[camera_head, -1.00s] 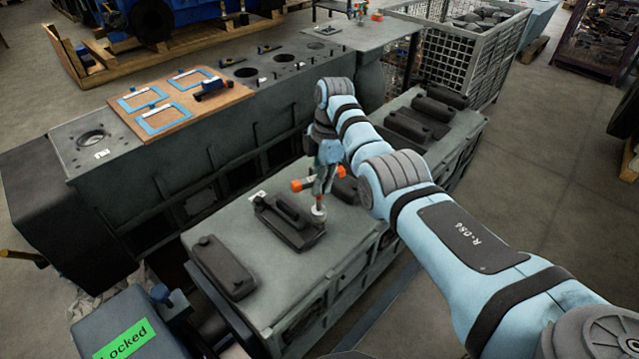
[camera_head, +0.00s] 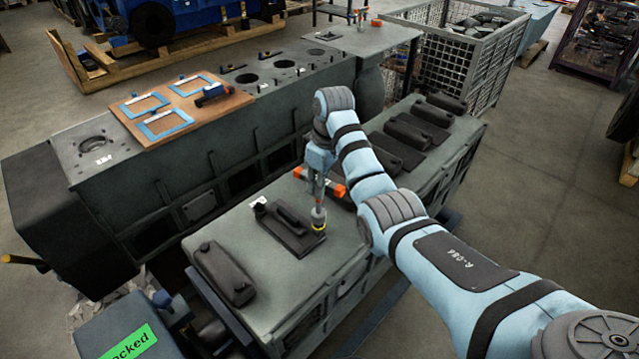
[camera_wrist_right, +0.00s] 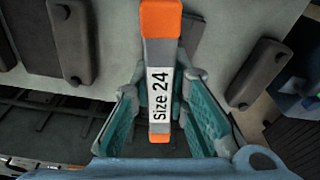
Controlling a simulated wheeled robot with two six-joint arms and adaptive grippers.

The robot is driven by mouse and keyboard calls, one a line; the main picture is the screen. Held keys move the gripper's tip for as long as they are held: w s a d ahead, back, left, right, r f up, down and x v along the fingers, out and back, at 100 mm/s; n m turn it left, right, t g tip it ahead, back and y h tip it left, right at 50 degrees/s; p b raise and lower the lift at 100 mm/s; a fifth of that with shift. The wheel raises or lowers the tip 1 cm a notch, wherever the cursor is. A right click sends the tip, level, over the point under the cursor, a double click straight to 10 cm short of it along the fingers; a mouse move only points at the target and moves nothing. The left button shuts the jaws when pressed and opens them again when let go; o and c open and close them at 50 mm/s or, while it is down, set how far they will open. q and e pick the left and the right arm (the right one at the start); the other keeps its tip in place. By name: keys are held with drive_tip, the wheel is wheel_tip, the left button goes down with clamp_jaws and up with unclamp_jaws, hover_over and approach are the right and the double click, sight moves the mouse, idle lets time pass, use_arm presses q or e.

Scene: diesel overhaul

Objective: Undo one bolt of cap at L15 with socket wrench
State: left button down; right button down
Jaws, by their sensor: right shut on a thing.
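My right gripper (camera_head: 317,165) is shut on the socket wrench, whose orange end (camera_head: 336,190) sticks out to its right. In the right wrist view the wrench (camera_wrist_right: 159,88) lies between the pads of my right gripper (camera_wrist_right: 160,118), with orange ends and a "Size 24" label. Its socket (camera_head: 319,215) points down at the right end of a dark cap (camera_head: 285,232) on the grey block. A yellow ring shows at the socket's lower end. The bolt there is hidden, and I cannot tell whether the socket is seated. The cap's label is too small to read. My left gripper is out of view.
Another dark cap (camera_head: 223,272) lies to the left on the grey block (camera_head: 345,243). Several more caps stand to the right behind my arm. A taller block with a wooden board (camera_head: 205,117) is behind. A box with a green sign (camera_head: 134,341) is at lower left.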

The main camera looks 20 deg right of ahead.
drive_tip(key=m, duration=0.4)
drive_tip(key=shift+a, duration=0.1)
drive_tip(key=m+h, duration=0.1)
drive_tip(key=m, duration=0.2)
drive_tip(key=shift+m, duration=0.4)
drive_tip(key=m, duration=0.6)
drive_tip(key=shift+m+h, duration=0.3)
drive_tip(key=shift+h, duration=0.1)
